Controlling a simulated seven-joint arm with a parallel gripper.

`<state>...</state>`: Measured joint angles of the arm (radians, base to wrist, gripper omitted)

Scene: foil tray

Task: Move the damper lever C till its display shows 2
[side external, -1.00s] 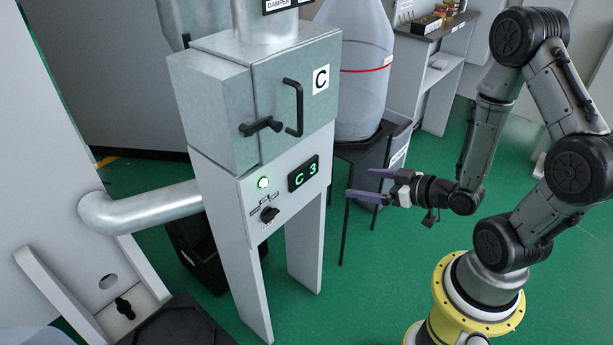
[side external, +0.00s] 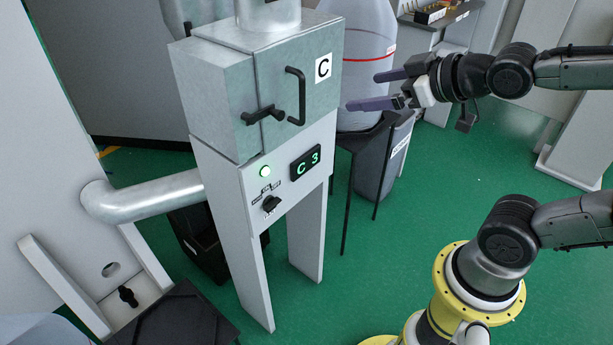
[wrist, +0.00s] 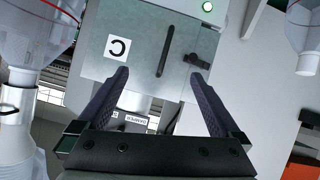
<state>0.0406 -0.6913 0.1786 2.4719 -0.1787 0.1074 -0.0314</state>
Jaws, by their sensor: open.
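The grey cabinet marked C (side external: 323,68) has a green-lit display (side external: 306,162) that reads "C 3". A vertical black bar handle (side external: 296,95) and a black latch-like lever (side external: 263,115) sit on its front. They also show, upside down, in the wrist view as the bar (wrist: 165,50) and the latch (wrist: 197,61). A DAMPER label (wrist: 131,117) is on the duct in the wrist view. I cannot clearly pick out a lever there. My gripper (side external: 364,91) is open and empty, right of the cabinet and apart from it. Its fingers (wrist: 160,78) frame the cabinet in the wrist view.
A large clear vessel (side external: 368,50) on a black stand (side external: 362,140) is behind my gripper. A round silver pipe (side external: 150,197) leaves the cabinet at left. A green lamp (side external: 265,171) and black knob (side external: 271,204) are below the door. Green floor (side external: 400,270) is open at right.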

